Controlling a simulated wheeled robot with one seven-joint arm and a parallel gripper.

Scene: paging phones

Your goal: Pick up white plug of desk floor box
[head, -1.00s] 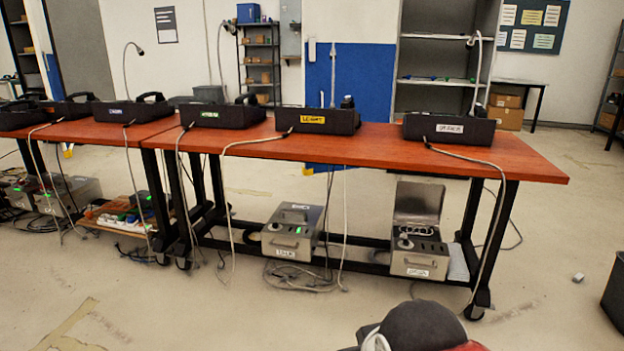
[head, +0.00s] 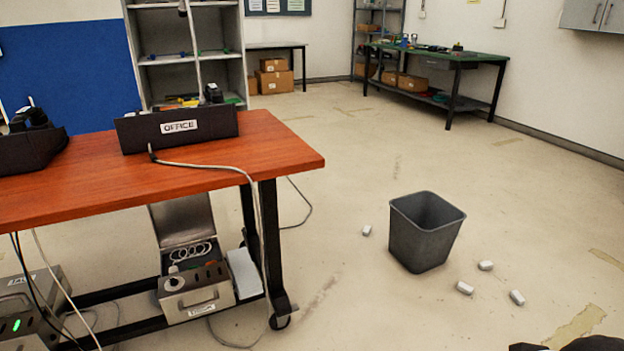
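A grey metal floor box (head: 212,302) stands under the right end of the red-brown table with its lid (head: 181,219) raised. A round white piece, perhaps a plug (head: 174,283), sits at the left of its front panel, beside dark sockets. White loops (head: 192,253) show behind the panel. The box's front label is too small to read, so I cannot tell whether it is the desk box. A second floor box (head: 40,290) with a green light is partly cut off at the left edge.
The table (head: 288,151) carries a black phone unit (head: 178,128) labelled OFFICE. Its leg and cables stand close to the open box. A grey bin (head: 424,238) and several small white blocks (head: 465,288) are on the floor at right.

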